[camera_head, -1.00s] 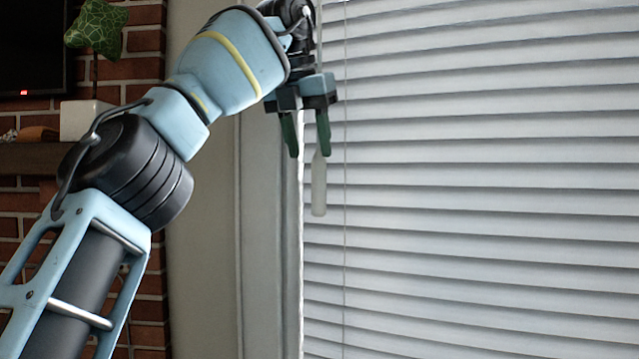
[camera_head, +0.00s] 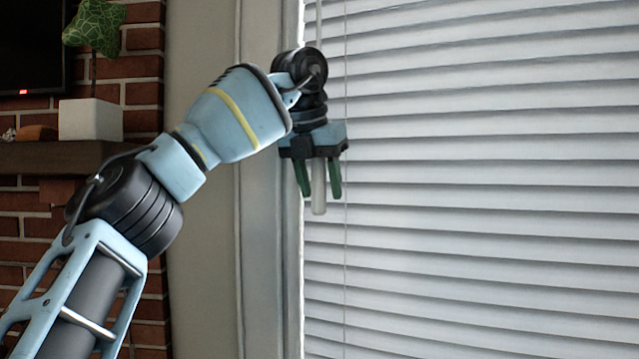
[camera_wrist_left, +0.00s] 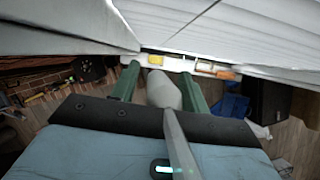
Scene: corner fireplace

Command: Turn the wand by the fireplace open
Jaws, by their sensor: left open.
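The wand (camera_head: 318,188) is a pale rod hanging in front of the window blinds (camera_head: 480,180), near the left edge of the window. Its thicker lower end shows between the green fingers of my left gripper (camera_head: 319,190). The middle of the wand is hidden behind my wrist, and its thin upper part shows above it. In the left wrist view, the wand (camera_wrist_left: 163,90) runs up between the two green fingers of the left gripper (camera_wrist_left: 160,82). The fingers are open, one on each side, with a gap showing on the wand's right. My right gripper is not in view.
A brick wall (camera_head: 144,95) with a dark mantel (camera_head: 60,156) stands at the left. A white planter (camera_head: 90,120) with a green plant (camera_head: 95,25) sits on the mantel. The window frame (camera_head: 270,230) is close to the left of the gripper. A thin cord (camera_head: 345,260) hangs right of the wand.

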